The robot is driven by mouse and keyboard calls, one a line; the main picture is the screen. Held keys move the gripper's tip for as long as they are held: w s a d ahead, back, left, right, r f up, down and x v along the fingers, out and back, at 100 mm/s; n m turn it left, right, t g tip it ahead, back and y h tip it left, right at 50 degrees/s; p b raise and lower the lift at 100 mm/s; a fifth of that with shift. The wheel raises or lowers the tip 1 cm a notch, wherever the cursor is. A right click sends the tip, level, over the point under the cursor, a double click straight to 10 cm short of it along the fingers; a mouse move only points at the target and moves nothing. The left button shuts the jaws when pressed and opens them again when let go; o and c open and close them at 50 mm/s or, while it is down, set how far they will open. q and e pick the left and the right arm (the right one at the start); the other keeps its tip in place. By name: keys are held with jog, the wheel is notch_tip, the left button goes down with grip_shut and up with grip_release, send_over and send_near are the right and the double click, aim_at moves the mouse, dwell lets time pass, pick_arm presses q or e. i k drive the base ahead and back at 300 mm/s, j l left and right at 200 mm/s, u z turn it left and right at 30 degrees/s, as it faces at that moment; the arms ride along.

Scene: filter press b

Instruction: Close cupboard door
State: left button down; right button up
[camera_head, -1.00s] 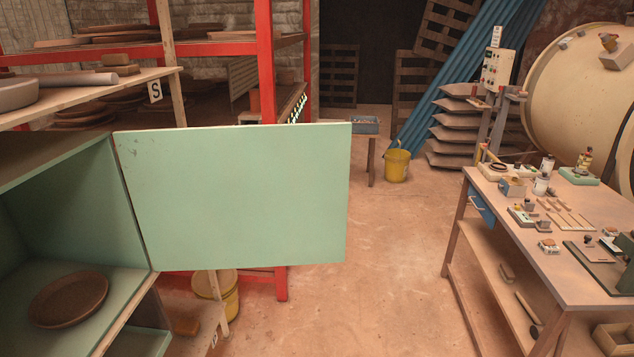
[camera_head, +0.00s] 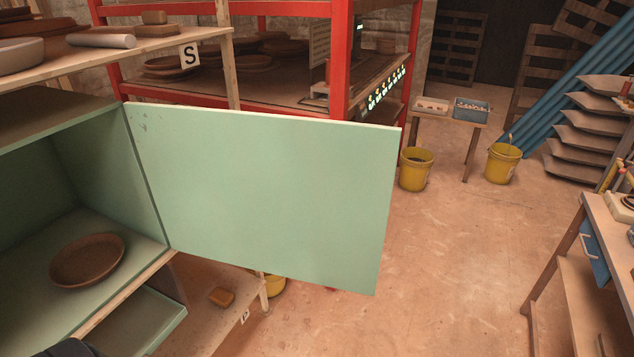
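The pale green cupboard door (camera_head: 262,195) stands wide open, swung out to the right from its hinge edge on the cupboard. The green cupboard (camera_head: 25,215) is at the left with its inside exposed. A brown round dish (camera_head: 88,260) lies on its floor. Neither gripper's fingers show. A small dark rounded part at the bottom left edge may be mine, but too little of it shows to tell.
Below the cupboard a green drawer-like part (camera_head: 150,320) sticks out. A red shelf rack (camera_head: 342,60) stands behind the door. Yellow buckets (camera_head: 416,168) and a workbench (camera_head: 610,225) stand to the right. The floor (camera_head: 440,270) between door and workbench is clear.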

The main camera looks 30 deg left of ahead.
aim_at(305, 199)
jog(key=i+l+u, duration=0.1)
jog(key=i, duration=0.35)
jog(key=i+l+u, duration=0.1)
jog(key=i, duration=0.35)
jog(key=i+u, duration=0.2)
jog(key=u, duration=0.2)
jog(key=i+l+u, duration=0.15)
jog(key=u, duration=0.3)
jog(key=i+l+u, duration=0.2)
jog(key=u, duration=0.2)
jog(key=i+l+u, duration=0.15)
jog(key=u, duration=0.3)
jog(key=i+l+u, duration=0.15)
jog(key=u, duration=0.3)
jog(key=i+l+u, duration=0.1)
jog(key=l+u, duration=0.2)
jog(key=u, duration=0.15)
jog(key=i+l+u, duration=0.1)
jog(key=l+u, duration=0.2)
jog(key=u, duration=0.2)
jog(key=l+u, duration=0.3)
jog(key=u, duration=0.15)
jog(key=l+u, duration=0.3)
jog(key=u, duration=0.15)
